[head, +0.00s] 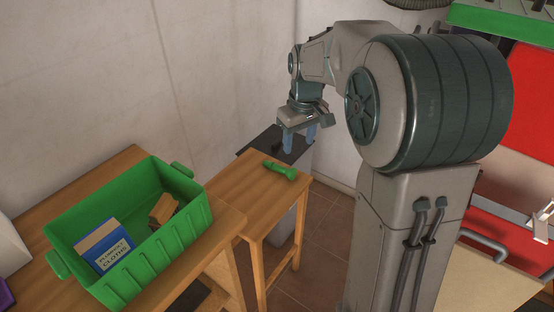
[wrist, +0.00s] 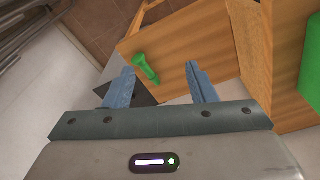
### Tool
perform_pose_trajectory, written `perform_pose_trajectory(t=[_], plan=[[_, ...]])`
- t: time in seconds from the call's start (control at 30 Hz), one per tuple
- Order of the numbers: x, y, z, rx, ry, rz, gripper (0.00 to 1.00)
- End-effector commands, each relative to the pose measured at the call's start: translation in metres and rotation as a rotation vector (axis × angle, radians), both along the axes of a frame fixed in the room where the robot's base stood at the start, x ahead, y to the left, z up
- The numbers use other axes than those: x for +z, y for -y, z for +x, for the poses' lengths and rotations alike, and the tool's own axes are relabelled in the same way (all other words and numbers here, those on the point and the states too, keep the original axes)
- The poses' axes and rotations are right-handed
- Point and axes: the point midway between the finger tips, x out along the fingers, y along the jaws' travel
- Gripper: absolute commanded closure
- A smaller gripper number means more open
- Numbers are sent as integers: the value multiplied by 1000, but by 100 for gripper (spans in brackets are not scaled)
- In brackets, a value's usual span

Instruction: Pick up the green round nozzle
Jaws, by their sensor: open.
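The green round nozzle (head: 280,170) lies on its side on a small wooden table (head: 246,202), near the table's far right edge. In the wrist view the nozzle (wrist: 145,68) shows beyond the fingertips, between them and nearer the left finger. My gripper (head: 299,138) is above the far side of the small table, behind and slightly right of the nozzle in the head view. In the wrist view my gripper (wrist: 160,72) has its two blue fingers spread apart with nothing between them. The fingers do not touch the nozzle.
A green crate (head: 174,246) holding a blue-and-white box (head: 104,247) and a brown item (head: 163,209) stands on a larger wooden table (head: 228,216) at left. A dark flat surface (head: 262,146) lies behind the small table, near the wall. Red and green equipment stands at right.

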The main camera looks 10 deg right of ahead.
Motion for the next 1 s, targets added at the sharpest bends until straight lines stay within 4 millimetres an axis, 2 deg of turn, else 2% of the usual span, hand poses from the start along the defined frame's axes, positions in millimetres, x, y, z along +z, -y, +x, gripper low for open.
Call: perform_pose_trajectory(t=[0.03,0.1,0.3,0.5,0.7,0.87,1.0], plan=[[-9,1,20,31,-15,-3,49],[-20,1,45,82,-28,-10,49],[-61,4,110,229,-68,-28,49],[-103,4,154,354,-97,-38,49],[-126,3,173,417,-112,-44,49],[-146,4,175,428,-116,-45,49],[-174,4,175,428,-118,-44,49]])
